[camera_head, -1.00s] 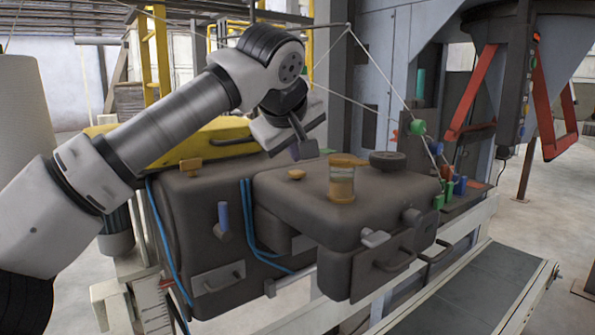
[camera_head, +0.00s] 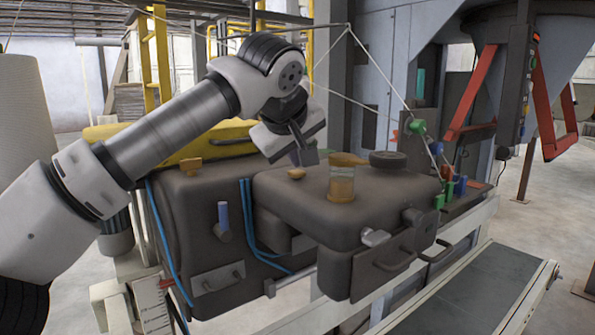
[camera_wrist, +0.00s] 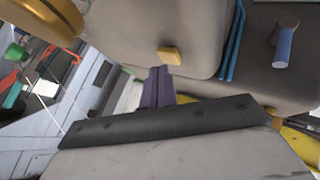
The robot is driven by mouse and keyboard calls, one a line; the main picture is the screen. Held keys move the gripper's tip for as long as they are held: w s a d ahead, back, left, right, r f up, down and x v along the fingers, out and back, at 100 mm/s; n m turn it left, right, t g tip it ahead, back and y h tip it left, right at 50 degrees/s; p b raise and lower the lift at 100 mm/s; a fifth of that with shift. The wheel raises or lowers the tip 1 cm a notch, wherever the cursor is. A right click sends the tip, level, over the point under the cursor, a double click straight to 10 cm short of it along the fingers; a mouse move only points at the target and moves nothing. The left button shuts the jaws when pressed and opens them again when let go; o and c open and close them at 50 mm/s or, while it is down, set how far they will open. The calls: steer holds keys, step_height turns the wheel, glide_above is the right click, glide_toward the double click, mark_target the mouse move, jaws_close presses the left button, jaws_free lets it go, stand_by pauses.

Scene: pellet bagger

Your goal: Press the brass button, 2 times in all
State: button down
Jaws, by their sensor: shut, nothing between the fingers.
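The small brass button (camera_head: 297,174) sits on top of the front grey housing (camera_head: 300,205), left of the amber sight glass. The button also shows in the wrist view (camera_wrist: 170,55), on the housing's face. My gripper (camera_head: 309,158) is shut and empty, its fingertips just above and behind the button in the head view. In the wrist view the dark fingers (camera_wrist: 157,84) end near the button, with a gap in the picture; no contact is visible.
The amber sight glass (camera_head: 342,182) with a brass cap and a dark round knob (camera_head: 388,159) stand right of the button. Blue hoses (camera_head: 255,225) run between the housings. A conveyor (camera_head: 450,300) lies at the lower right.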

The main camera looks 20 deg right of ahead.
mark_target(296, 173)
steer(key=shift+f, duration=0.45)
stand_by(0.4)
steer(key=shift+r+p, duration=0.9)
steer(key=shift+r, duration=0.1)
step_height(296, 173, up, 6)
steer(key=p, duration=0.6)
